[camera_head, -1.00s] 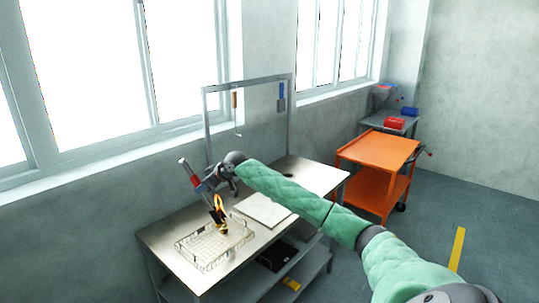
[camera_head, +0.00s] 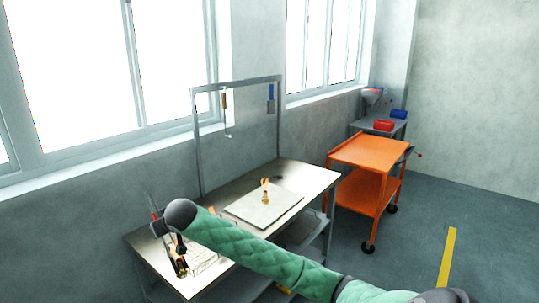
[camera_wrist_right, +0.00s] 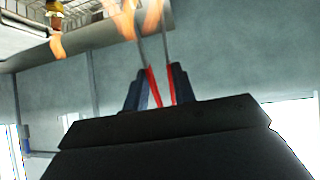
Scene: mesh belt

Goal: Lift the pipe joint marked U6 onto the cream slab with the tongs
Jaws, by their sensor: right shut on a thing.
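My right gripper (camera_head: 163,226) is shut on the red-handled tongs (camera_wrist_right: 154,88) above the left end of the bench. In the wrist view the tongs' metal arms run up from between my fingers (camera_wrist_right: 152,92), with flame-like orange shapes near their far ends. A small orange-brown pipe joint (camera_head: 265,190) stands on the cream slab (camera_head: 248,212). A dark and orange piece (camera_head: 181,266) shows at the wire basket below my gripper; I cannot tell whether the tongs touch it. No U6 mark is legible. My left gripper is not in view.
The wire basket (camera_head: 205,261) sits at the bench's left end, partly behind my arm. A metal frame (camera_head: 196,150) with hanging tools rises behind the bench (camera_head: 312,177). An orange cart (camera_head: 368,152) stands to the right.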

